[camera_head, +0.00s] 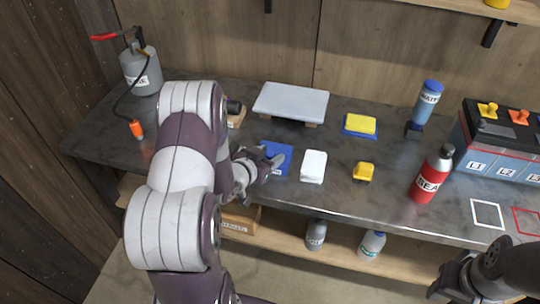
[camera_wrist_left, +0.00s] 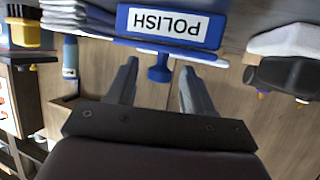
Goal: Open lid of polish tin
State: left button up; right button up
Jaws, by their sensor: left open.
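The polish tin (camera_wrist_left: 225,30) is blue with a white POLISH label, upside down in the left wrist view. Its blue lid (camera_wrist_left: 210,57) has a round knob (camera_wrist_left: 159,73) and appears seated on the tin. In the head view the tin (camera_head: 277,155) is on the grey workbench, partly hidden by my left gripper (camera_head: 270,163). In the wrist view the open fingers of my left gripper (camera_wrist_left: 158,75) stand on either side of the knob, with gaps visible. My right gripper (camera_head: 450,285) is at the bottom right, away from the tin; its jaws are unclear.
A white folded cloth (camera_head: 313,166) lies right of the tin, then a yellow item (camera_head: 363,172) and a red bottle (camera_head: 432,176). Behind are a raised grey board (camera_head: 291,101) and a yellow sponge (camera_head: 361,124). A grey sprayer (camera_head: 141,70) stands back left.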

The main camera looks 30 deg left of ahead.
pick_arm(q)
jog(key=shift+w+f, duration=0.2)
jog(key=shift+w, duration=0.2)
jog(key=shift+s+r, duration=0.1)
grip_shut()
